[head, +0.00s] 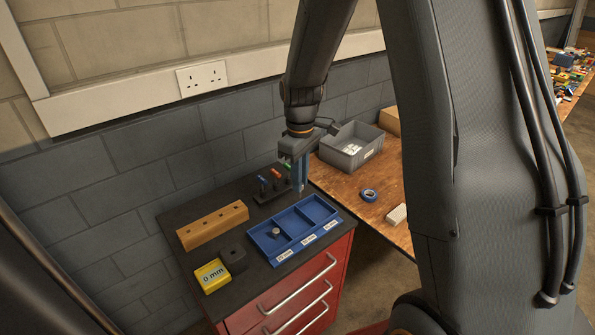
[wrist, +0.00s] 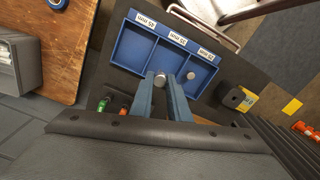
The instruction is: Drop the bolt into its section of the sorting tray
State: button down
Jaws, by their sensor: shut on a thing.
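My gripper (head: 301,189) points down in the head view, above the back side of the blue sorting tray (head: 285,247). It is shut on a small grey bolt, whose round end shows between the fingertips in the wrist view (wrist: 160,77). In that view the bolt overlaps the middle section of the tray (wrist: 128,66).
A grey bin (head: 350,148) and blue tape (head: 369,195) lie on the wooden bench.

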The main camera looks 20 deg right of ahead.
aim_at(300, 194)
jog(key=shift+f+b, duration=2.2)
jog(key=shift+f, duration=0.75)
jog(key=c, duration=1.6)
grip_release()
jog(key=shift+r, duration=0.15)
jog(key=shift+r+b, duration=0.85)
jog(key=shift+r, duration=3)
jog(key=s+f+m, duration=0.1)
jog(key=s+m, duration=0.1)
jog(key=s, duration=0.3)
jog(key=s+f+m, duration=0.1)
jog(key=s+m, duration=0.2)
jog(key=s, duration=0.3)
jog(key=s+f+m+t, duration=0.1)
jog(key=s+m, duration=0.2)
jog(key=s, duration=0.3)
jog(key=shift+s+a+f, duration=0.1)
jog(key=shift+f, duration=0.05)
